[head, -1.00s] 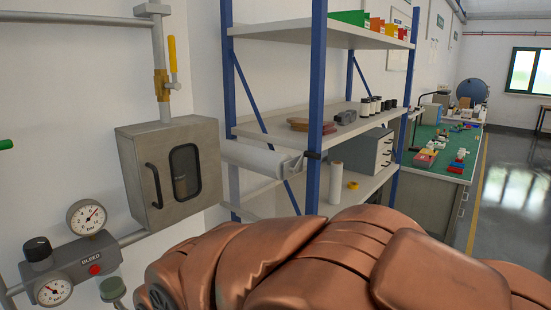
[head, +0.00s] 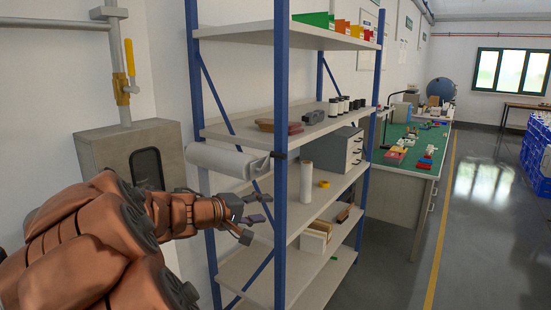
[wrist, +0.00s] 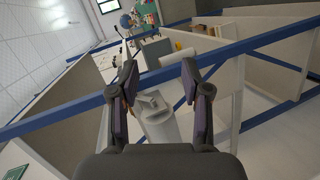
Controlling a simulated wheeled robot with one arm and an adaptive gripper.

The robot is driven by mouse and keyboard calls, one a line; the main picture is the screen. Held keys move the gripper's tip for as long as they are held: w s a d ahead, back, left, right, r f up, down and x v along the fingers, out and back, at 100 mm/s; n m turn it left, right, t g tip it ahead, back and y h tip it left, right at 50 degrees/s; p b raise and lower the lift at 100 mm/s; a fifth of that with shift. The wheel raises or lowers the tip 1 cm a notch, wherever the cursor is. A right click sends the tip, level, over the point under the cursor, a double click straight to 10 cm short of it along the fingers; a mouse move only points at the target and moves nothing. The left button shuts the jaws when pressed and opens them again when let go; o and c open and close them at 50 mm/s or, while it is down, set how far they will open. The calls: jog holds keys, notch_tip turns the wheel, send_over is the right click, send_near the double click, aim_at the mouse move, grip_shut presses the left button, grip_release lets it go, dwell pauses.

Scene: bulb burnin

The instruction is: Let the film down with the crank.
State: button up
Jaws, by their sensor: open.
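The film is a pale roll (head: 226,160) lying level at the left end of the shelf rack, beside the blue front post. A small dark fitting (head: 279,155) shows on that post at the roll's right end. The crank is not clear in the head view. My gripper (head: 258,208) is open and empty, below the roll and near the post. In the wrist view, my open fingers (wrist: 158,90) stand either side of the roll (wrist: 160,128), which lies beyond them. A pale angular part at its end (wrist: 150,103) may be the crank; I cannot tell.
The rack's blue front post (head: 281,90) and shelves are close to my gripper. A white upright roll (head: 306,182) and yellow tape (head: 324,184) sit on a shelf. A grey wall box (head: 130,150) is at left.

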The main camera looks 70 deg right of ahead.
jog(key=w+d+r+n+h, duration=0.1)
jog(key=w+d+r+h, duration=0.2)
jog(key=d, duration=0.5)
jog(key=n+t+h, duration=0.2)
jog(key=n+h, duration=0.1)
send_near(276, 156)
jog(key=shift+x, duration=1)
jog(key=shift+p+x, duration=1.7)
jog(key=shift+x, duration=2.2)
jog(key=shift+f, duration=0.1)
grip_shut()
